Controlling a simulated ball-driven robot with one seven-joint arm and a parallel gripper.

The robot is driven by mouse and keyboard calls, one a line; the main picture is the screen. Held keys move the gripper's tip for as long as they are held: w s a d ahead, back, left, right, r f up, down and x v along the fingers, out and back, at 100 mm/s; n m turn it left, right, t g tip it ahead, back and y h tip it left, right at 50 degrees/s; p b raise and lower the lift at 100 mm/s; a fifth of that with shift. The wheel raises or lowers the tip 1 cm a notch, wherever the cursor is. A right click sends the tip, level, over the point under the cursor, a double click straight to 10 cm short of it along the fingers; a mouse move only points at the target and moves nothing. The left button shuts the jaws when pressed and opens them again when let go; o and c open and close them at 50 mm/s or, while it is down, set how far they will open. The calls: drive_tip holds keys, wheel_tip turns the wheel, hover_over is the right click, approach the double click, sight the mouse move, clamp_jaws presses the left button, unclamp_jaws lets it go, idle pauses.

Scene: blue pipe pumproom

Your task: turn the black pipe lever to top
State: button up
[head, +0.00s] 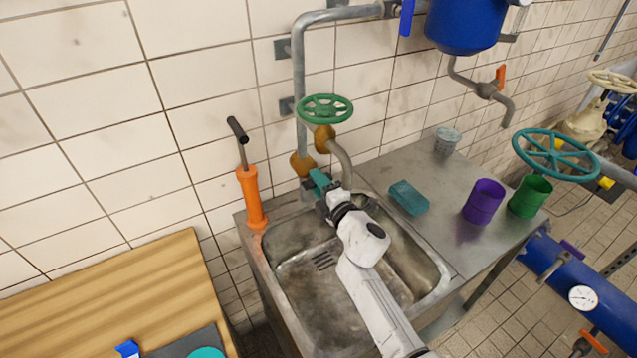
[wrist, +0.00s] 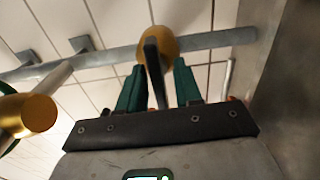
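The black pipe lever (wrist: 153,62) shows in the wrist view as a dark bar running from a brass ball fitting (wrist: 160,40) on a grey pipe toward my gripper (wrist: 159,72). The two green fingers are apart, one on each side of the lever, with a visible gap on both sides. In the head view my gripper (head: 319,181) is at the wall pipe above the sink's back edge, just below the brass fitting (head: 302,164). The lever cannot be made out there, as the gripper and arm cover that spot.
A green valve wheel (head: 325,108) is above my gripper. A second brass fitting (wrist: 28,114) is at the left in the wrist view. An orange pump (head: 252,195) stands left of the sink (head: 440,270). A teal sponge (head: 408,197) and cups lie on the counter to the right.

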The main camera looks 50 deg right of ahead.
drive_tip(key=v, duration=1)
drive_tip(key=shift+s+r+p, duration=0.1)
drive_tip(key=shift+s+p, duration=0.3)
drive_tip(key=shift+a, duration=0.1)
idle(0.3)
